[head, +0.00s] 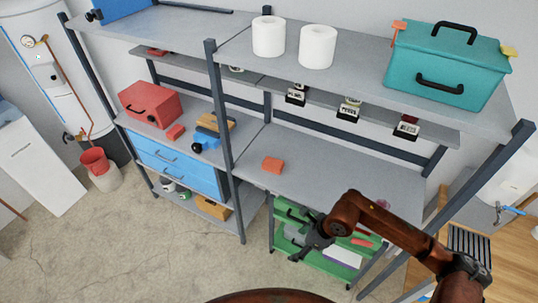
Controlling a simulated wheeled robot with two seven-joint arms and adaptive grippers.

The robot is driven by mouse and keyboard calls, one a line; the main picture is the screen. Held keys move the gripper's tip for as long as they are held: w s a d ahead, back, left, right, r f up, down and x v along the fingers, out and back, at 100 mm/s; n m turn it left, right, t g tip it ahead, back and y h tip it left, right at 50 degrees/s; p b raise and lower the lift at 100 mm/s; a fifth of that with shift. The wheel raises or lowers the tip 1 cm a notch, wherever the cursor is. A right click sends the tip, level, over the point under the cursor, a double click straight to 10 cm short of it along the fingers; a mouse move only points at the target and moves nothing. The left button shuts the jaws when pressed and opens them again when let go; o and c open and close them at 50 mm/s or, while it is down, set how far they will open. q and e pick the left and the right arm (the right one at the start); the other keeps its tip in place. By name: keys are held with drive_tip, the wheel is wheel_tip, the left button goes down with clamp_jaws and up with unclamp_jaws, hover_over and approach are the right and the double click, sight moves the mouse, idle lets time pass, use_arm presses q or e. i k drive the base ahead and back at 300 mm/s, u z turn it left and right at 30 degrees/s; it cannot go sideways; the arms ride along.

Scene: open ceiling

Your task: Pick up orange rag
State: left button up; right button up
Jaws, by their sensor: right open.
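An orange rag (272,165), small and folded, lies on the grey middle shelf (335,180) of the right-hand rack section, near its left front. My right gripper (298,254) is open and empty. In the picture it appears below and to the right of the rag, in front of the rack, apart from it. My right arm comes in from the lower right. My left gripper is not in view.
A dark rack post (224,150) stands left of the rag. Green crates (340,265) sit under its shelf. The upper shelf holds two white paper rolls (268,37) and a teal toolbox (447,62). A red toolbox (150,105) sits left. The shelf around the rag is clear.

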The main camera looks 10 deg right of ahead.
sight(274, 166)
drive_tip(key=i, duration=1.4)
drive_tip(key=z, duration=0.05)
